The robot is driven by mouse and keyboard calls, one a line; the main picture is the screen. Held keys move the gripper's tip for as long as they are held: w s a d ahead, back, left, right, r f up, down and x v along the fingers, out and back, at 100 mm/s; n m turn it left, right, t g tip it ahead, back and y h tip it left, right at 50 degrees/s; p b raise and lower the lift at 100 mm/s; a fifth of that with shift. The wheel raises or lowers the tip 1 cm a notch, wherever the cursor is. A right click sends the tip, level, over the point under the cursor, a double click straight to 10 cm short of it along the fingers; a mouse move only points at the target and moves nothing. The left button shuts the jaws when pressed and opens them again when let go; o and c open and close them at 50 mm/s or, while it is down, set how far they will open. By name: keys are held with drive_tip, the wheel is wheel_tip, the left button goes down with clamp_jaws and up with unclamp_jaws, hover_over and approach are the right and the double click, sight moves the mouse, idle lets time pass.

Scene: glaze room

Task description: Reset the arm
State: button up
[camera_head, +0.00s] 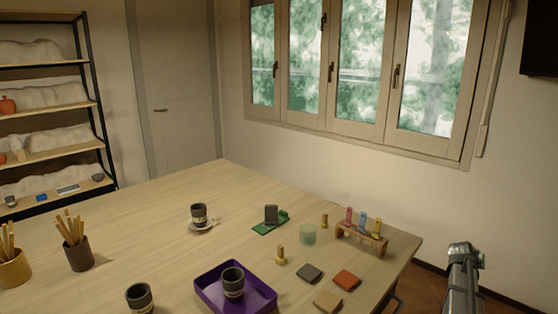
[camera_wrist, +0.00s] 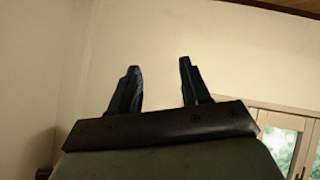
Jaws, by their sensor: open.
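My gripper (camera_wrist: 158,80) is open and empty in the wrist view, with its two dark fingers apart against a bare wall. In the head view my gripper (camera_head: 466,247) stands upright at the right, beyond the table's right edge and clear of everything on it. The wooden table (camera_head: 130,215) fills the lower part of the head view.
Windows (camera_head: 350,70) are behind.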

drive_tip(key=s+a+f+g+y, duration=0.2)
drive_tip(key=s+a+f, duration=0.4)
drive_tip(key=a+f, duration=0.45)
drive_tip(key=s+a+f+g+y, duration=0.1)
drive_tip(key=s+a+f+y, duration=0.1)
drive_tip(key=s+a+f, duration=0.9)
drive_tip(key=s+a+f+g+y, duration=0.2)
drive_tip(key=a+f, duration=0.5)
drive_tip(key=f, duration=0.8)
drive_tip(key=s+a+f+n+g+y, duration=0.1)
drive_tip(key=s+a+f+n+g, duration=0.2)
drive_tip(key=s+a, duration=0.9)
drive_tip(key=s+a+f+n+g+y, duration=0.1)
drive_tip(key=s+a+f+n+g, duration=0.2)
drive_tip(key=s+a, duration=0.9)
drive_tip(key=s+g, duration=0.1)
drive_tip(key=s, duration=0.5)
drive_tip(key=shift+a+f+y, duration=0.2)
drive_tip(key=shift+a+y, duration=0.05)
drive_tip(key=shift+y, duration=0.15)
drive_tip(key=shift+s, duration=0.1)
